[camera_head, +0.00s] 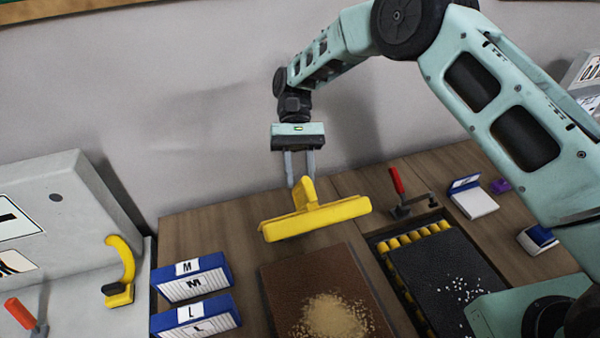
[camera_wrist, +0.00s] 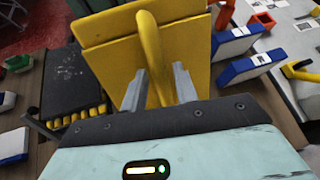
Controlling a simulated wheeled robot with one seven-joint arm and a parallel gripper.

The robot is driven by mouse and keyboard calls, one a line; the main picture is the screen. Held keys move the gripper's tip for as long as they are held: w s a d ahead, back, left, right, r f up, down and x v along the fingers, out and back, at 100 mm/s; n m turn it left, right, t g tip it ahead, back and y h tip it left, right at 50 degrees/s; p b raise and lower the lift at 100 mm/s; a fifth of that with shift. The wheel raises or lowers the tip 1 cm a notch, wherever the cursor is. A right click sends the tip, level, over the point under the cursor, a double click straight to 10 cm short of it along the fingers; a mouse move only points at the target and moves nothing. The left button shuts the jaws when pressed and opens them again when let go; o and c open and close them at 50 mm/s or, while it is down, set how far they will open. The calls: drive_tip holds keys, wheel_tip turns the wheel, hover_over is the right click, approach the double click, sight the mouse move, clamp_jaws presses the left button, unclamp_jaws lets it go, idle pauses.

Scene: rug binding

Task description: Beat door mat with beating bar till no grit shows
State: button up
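My gripper (camera_head: 300,166) is shut on the handle of the yellow beating bar (camera_head: 318,218). In the wrist view the fingers (camera_wrist: 160,88) stand on both sides of the handle, and the bar's broad yellow plate (camera_wrist: 112,55) fills the upper middle. The bar appears held above the back end of a brown mat (camera_head: 285,275). A pale sandy heap of grit (camera_head: 335,316) lies on the mat's front part. The mat's front edge is cut off in the head view, and the bar largely hides the mat in the wrist view.
Right of the mat, a dark panel with white specks (camera_head: 432,275) lies by yellow rollers (camera_head: 415,238). A red-handled clamp (camera_head: 398,185) stands behind it. Blue-and-white boxes marked M (camera_head: 192,280) and L (camera_head: 195,318) stand left. A grey machine (camera_head: 60,210) is far left.

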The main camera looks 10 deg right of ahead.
drive_tip(key=shift+o, duration=0.4)
wheel_tip(320, 180, up, 10)
drive_tip(key=b, duration=0.4)
idle(0.3)
